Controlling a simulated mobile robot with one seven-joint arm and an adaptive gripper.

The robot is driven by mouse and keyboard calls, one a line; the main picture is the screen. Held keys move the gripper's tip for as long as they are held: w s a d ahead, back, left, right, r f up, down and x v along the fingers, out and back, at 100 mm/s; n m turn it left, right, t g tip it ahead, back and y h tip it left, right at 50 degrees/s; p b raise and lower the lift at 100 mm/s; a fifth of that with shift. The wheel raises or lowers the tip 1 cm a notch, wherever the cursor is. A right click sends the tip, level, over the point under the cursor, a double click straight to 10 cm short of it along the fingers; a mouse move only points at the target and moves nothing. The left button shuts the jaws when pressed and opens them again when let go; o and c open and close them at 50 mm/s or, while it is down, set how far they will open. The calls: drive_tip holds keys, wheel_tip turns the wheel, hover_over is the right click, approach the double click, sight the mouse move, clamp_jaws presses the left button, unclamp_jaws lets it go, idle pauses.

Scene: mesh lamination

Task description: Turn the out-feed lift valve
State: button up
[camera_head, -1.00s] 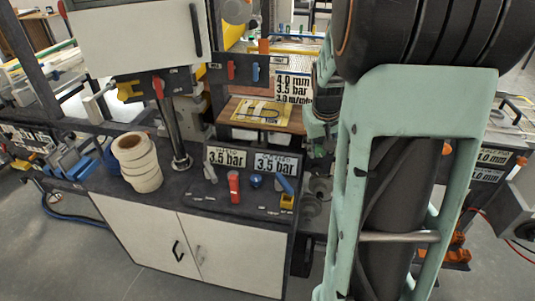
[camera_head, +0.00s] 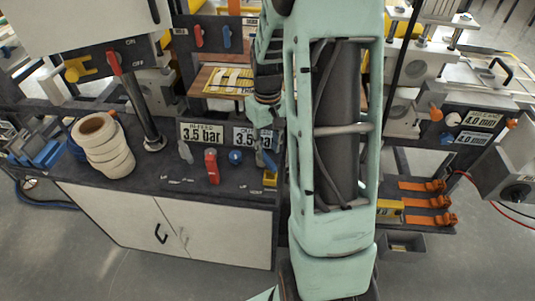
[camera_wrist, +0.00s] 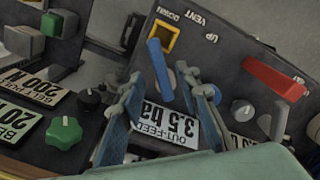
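The out-feed lift valve shows in the wrist view as a blue lever (camera_wrist: 160,70) beside a yellow-framed square and the lettering DOWN, UP and VENT. The out-feed label (camera_wrist: 169,129) reads 3.5 bar, upside down there. My gripper (camera_wrist: 168,98) is open, its two fingers well apart on either side of the lever's line; I see no contact with the lever. In the head view my gripper (camera_head: 260,122) hangs over the right end of the dark bench panel, near the blue lever (camera_head: 270,160). My arm hides part of that label.
A red lever (camera_wrist: 275,77) and a grey handle (camera_wrist: 275,120) stand right of the gripper in the wrist view; a black knob (camera_wrist: 91,98) and green knob (camera_wrist: 64,132) are left. In the head view, white rolls (camera_head: 103,145) stand left on the bench.

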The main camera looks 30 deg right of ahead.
sight(268, 159)
drive_tip(key=shift+f, duration=1.85)
clamp_jaws()
